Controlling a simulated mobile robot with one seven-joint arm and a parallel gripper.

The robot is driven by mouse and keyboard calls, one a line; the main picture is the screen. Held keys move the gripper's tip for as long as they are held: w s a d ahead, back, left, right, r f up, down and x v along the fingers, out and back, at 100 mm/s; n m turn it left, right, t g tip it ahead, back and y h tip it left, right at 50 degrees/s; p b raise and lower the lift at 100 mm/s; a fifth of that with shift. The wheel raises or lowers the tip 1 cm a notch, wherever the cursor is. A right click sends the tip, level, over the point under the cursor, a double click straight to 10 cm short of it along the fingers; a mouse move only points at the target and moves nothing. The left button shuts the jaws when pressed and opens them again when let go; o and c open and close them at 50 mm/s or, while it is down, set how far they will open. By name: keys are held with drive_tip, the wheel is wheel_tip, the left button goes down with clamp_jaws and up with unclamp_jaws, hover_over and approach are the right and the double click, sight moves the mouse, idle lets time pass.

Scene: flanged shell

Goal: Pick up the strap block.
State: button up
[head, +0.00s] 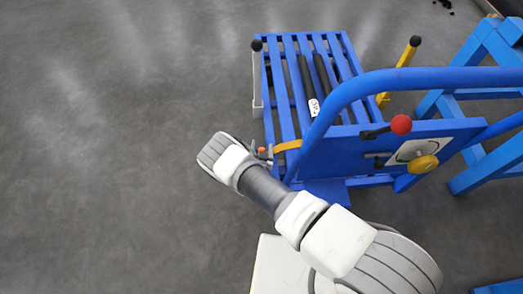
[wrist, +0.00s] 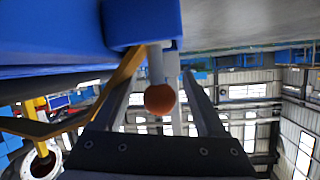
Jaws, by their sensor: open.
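I cannot tell for sure which part is the strap block. Dark, long rounded pieces (head: 314,75) lie on the blue slatted cart, and one bears a white label (head: 314,107). A yellow-orange strap (head: 287,146) runs by the cart's near left corner; a yellow bar also shows in the wrist view (wrist: 121,76). My gripper (head: 264,155) is at that corner, mostly hidden by my wrist. In the wrist view my gripper (wrist: 162,68) is open. An orange ball (wrist: 160,99) on a grey stem shows between its fingers, against a blue block (wrist: 142,22). I cannot tell whether anything touches.
The cart's blue curved handle (head: 350,92) rises right of my gripper. A red-knobbed lever (head: 400,125) and a yellow knob (head: 422,165) stick out there. A black-topped post (head: 257,75) stands at the cart's left side. A blue frame (head: 480,110) stands right. The floor at left is clear.

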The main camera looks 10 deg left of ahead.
drive_tip(key=shift+w+f, duration=0.1)
drive_tip(key=shift+w, duration=0.1)
clamp_jaws()
idle(0.3)
